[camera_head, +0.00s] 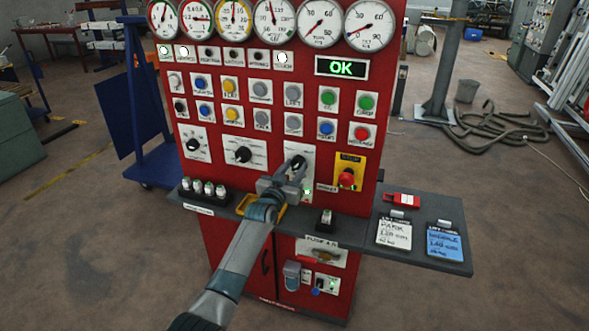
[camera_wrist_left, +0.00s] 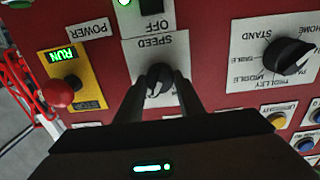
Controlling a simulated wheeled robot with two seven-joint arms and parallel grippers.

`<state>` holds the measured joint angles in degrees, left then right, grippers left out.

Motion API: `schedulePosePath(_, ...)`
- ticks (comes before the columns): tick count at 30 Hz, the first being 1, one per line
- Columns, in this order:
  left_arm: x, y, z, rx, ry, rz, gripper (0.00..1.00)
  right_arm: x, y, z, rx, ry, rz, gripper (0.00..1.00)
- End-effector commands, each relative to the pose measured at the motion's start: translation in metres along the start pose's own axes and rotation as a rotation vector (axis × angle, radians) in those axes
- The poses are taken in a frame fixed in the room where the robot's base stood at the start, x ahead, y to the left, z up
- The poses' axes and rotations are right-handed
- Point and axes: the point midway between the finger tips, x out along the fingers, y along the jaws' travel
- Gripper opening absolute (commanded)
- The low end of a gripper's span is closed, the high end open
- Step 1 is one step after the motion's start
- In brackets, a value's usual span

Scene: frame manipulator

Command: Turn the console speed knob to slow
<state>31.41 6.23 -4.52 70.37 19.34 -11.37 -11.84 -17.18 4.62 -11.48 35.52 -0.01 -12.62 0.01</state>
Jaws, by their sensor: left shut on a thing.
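The red console (camera_head: 270,140) stands upright in front of me. Its speed knob (camera_head: 298,161), a black knob on a white plate, is at the lower right of the panel. My left gripper (camera_head: 296,170) reaches up to it from below and is shut on it. In the left wrist view the picture is upside down; the speed knob (camera_wrist_left: 159,74) sits between the two dark fingers under the SPEED label (camera_wrist_left: 155,42). The fingers hide part of the scale, so I cannot read the setting. My right gripper is not in view.
A red stop button (camera_head: 346,179) on a yellow plate is close right of the knob. Another selector knob (camera_head: 243,155) is to the left. A dark shelf (camera_head: 440,258) with cards juts out below. Gauges and coloured buttons fill the panel above.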

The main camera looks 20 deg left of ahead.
Motion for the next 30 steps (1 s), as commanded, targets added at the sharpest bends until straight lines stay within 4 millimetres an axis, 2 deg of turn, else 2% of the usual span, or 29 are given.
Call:
schedulePosePath(8, 0.0, 0.0, 0.002, -0.187, 0.008, -0.001, 0.12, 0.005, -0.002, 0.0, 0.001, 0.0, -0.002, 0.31)
schedulePosePath(30, 0.0, 0.001, 0.002, -0.878, 0.037, -0.004, 0.12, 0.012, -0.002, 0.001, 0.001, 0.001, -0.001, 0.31)
